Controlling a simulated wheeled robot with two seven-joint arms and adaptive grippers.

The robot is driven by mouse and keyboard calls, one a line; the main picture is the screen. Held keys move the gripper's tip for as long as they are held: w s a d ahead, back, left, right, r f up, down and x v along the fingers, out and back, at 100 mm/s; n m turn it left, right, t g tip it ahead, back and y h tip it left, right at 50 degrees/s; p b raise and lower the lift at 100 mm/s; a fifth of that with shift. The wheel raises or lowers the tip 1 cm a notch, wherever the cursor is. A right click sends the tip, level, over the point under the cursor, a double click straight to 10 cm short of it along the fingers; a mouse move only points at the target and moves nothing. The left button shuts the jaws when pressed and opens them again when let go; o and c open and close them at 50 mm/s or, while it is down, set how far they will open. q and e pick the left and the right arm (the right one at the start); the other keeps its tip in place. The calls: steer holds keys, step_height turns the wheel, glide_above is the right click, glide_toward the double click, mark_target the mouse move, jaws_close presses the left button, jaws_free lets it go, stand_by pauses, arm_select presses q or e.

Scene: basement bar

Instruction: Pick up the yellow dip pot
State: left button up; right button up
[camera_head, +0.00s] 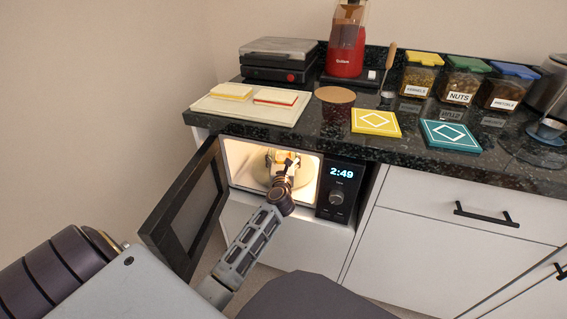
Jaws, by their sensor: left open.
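My left gripper (283,165) reaches through the open front of a lit microwave (308,212). Its fingers are open and small in the picture, over a pale round plate (262,172) inside. A small yellow-orange patch, perhaps the yellow dip pot (268,160), shows at the fingers' left side. The gripper partly covers it, and I cannot tell whether they touch. My right gripper is not in view.
The microwave door (188,208) stands open to the left of my forearm. The counter above holds a cutting board (240,109), a yellow tile (375,122), a teal tile (450,135) and lidded jars (464,80). Drawers (470,208) are shut at right.

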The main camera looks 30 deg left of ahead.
arm_select(q)
steer(key=shift+c, duration=1)
steer(key=c, duration=1)
steer(key=shift+r, duration=0.25)
steer(key=shift+c, duration=0.2)
